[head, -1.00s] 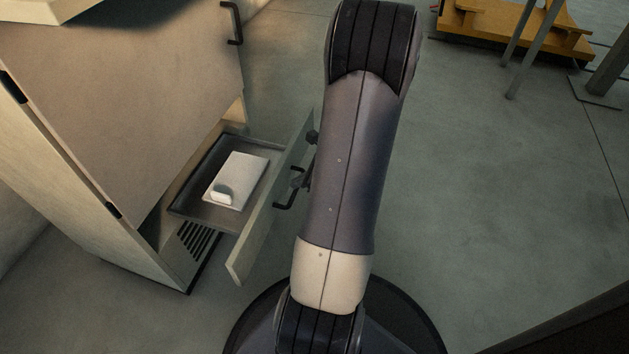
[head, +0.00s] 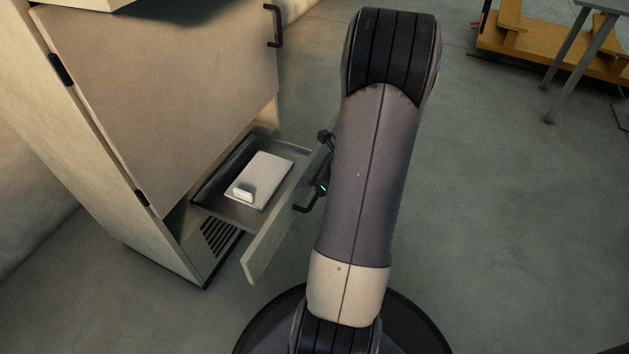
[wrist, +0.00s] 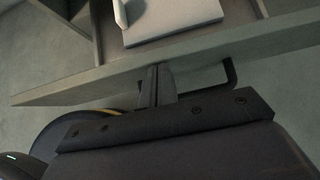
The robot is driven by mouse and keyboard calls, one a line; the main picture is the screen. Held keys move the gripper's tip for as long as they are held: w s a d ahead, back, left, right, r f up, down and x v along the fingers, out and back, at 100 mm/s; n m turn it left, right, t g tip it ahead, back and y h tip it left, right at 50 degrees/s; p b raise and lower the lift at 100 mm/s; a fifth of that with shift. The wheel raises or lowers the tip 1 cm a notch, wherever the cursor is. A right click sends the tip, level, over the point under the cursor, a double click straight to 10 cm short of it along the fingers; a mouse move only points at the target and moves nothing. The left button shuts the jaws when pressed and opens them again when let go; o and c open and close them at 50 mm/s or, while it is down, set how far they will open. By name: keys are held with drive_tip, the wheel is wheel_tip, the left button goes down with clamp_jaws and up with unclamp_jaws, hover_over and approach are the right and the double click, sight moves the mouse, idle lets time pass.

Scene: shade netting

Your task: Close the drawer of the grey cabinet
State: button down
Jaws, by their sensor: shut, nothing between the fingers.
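The grey cabinet (head: 160,110) stands at the left in the head view. Its low drawer (head: 222,212) is pulled out, with a pale front panel (head: 268,245) and a dark bracket handle (head: 304,207). My gripper is partly hidden behind my arm in the head view, on the outer side of the panel. In the wrist view my gripper (wrist: 160,70) is shut and empty, its fingertips at the drawer front (wrist: 90,82), beside the handle (wrist: 230,74). I cannot tell whether they touch the panel.
A white flat box (head: 266,178) with a small white piece (head: 243,194) on it lies in the drawer. A second handle (head: 275,25) is on the cabinet's upper door. A yellow-orange structure (head: 550,45) stands at the upper right.

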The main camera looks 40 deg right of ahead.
drive_tip(key=w+a+p, duration=0.1)
drive_tip(key=w+a, duration=0.3)
drive_tip(key=w, duration=0.7)
drive_tip(key=w+a+p, duration=0.2)
drive_tip(key=w+a, duration=0.3)
drive_tip(key=w, duration=0.5)
drive_tip(key=shift+w, duration=0.4)
drive_tip(key=shift+w+r, duration=0.1)
drive_tip(key=shift+r, duration=0.05)
